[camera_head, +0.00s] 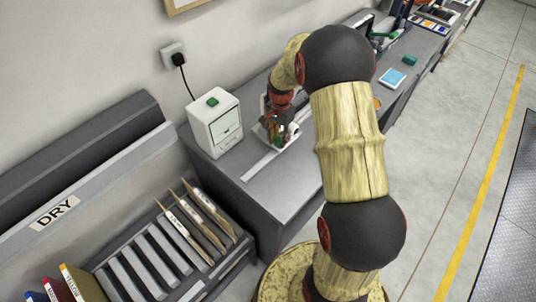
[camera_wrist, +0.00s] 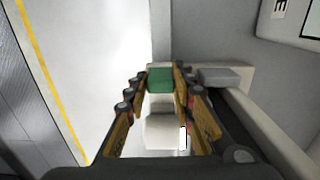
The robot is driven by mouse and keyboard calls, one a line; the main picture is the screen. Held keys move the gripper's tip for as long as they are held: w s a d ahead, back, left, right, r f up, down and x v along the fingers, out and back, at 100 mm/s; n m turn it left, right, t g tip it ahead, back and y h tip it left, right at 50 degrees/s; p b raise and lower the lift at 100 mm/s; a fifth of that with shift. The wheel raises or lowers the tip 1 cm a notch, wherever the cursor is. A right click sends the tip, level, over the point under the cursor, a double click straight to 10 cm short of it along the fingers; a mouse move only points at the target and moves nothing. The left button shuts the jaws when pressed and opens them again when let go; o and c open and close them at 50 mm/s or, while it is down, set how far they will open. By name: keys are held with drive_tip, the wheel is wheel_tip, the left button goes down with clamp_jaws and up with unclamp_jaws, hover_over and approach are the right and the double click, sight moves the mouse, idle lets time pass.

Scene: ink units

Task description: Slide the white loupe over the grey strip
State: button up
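My gripper (camera_wrist: 161,79) has its two fingers against the sides of a green block in the wrist view. A white body (camera_wrist: 160,132) shows between the fingers, just below the green block. I take these to be the white loupe and its green grip, though the join is hard to see. In the head view the gripper (camera_head: 278,133) is low over the grey bench, with a small white part of the loupe (camera_head: 293,133) beside it. The light grey strip (camera_head: 259,167) lies flat on the bench, its near end bare. The gripper hides its far end.
A white box (camera_head: 216,125) with a green piece on top stands left of the gripper, near the wall. A rack (camera_head: 165,245) with upright boards is at the front left. A light-blue item (camera_head: 391,78) lies farther along the bench.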

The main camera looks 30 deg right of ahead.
drive_tip(key=shift+r, duration=0.3)
drive_tip(key=s+a, duration=0.1)
drive_tip(key=a, duration=0.4)
drive_tip(key=s+a+b, duration=0.1)
drive_tip(key=s+a, duration=0.1)
drive_tip(key=a, duration=0.4)
drive_tip(key=s+a, duration=0.2)
drive_tip(key=a, duration=0.3)
drive_tip(key=shift+a+f+b, duration=0.2)
drive_tip(key=shift+a+b, duration=0.15)
wheel_tip(320, 180, up, 8)
drive_tip(key=p, duration=0.2)
drive_tip(key=s+r+n+t+b, duration=0.2)
drive_tip(key=s+r+n, duration=0.6)
drive_tip(key=s+n, duration=0.5)
drive_tip(key=shift+s+a+r+b, duration=0.2)
drive_tip(key=shift+s+a+b, duration=0.15)
drive_tip(key=shift+s+a, duration=0.1)
drive_tip(key=shift+d, duration=0.1)
drive_tip(key=shift+c, duration=0.4)
